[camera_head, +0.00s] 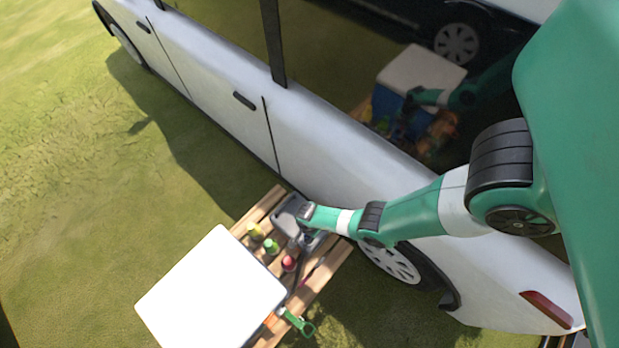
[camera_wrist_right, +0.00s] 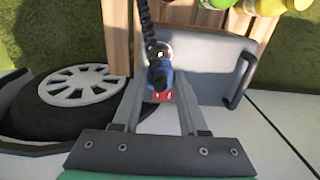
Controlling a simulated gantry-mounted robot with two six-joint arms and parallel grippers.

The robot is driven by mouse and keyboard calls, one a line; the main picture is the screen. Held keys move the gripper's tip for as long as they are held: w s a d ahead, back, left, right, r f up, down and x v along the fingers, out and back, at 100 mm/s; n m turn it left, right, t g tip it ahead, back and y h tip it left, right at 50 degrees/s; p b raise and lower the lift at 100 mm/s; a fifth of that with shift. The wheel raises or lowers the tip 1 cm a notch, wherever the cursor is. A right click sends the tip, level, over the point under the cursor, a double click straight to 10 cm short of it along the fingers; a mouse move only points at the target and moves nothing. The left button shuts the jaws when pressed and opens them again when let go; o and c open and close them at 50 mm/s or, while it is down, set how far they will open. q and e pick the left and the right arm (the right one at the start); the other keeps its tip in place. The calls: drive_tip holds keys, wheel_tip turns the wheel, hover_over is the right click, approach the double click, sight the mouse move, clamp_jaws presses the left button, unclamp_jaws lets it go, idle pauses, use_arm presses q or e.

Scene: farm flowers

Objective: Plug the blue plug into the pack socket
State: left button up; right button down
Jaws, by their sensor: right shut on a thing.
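In the right wrist view, the blue plug (camera_wrist_right: 160,72) sits between the fingertips of my right gripper (camera_wrist_right: 157,82), which is shut on it. A black corded cable (camera_wrist_right: 146,28) runs from the plug toward the top of the picture. The grey pack (camera_wrist_right: 209,64) with a dark handle lies behind the plug. A small red part (camera_wrist_right: 163,96) shows between the fingers. In the head view, my right gripper (camera_head: 306,232) is over the grey pack (camera_head: 286,214); the plug is too small to tell there.
The pack rests on a wooden pallet (camera_head: 262,206) close beside a white car (camera_head: 330,165). Green-yellow bottles (camera_head: 271,246) and a red item (camera_head: 289,263) stand near the pack. A white-topped box (camera_head: 212,292) stands at the front left. Open grass lies left.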

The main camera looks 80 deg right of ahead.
sight(308, 237)
wheel_tip(308, 237, down, 6)
drive_tip(key=b, duration=0.5)
drive_tip(key=shift+r+b, duration=0.1)
drive_tip(key=shift+b, duration=0.3)
drive_tip(key=shift+f+b, duration=0.65)
idle(1.5)
drive_tip(key=shift+c, duration=1.8)
unclamp_jaws()
drive_tip(key=shift+r, duration=0.1)
wheel_tip(308, 237, up, 12)
drive_tip(key=p, duration=1.2)
drive_tip(key=shift+f, duration=0.2)
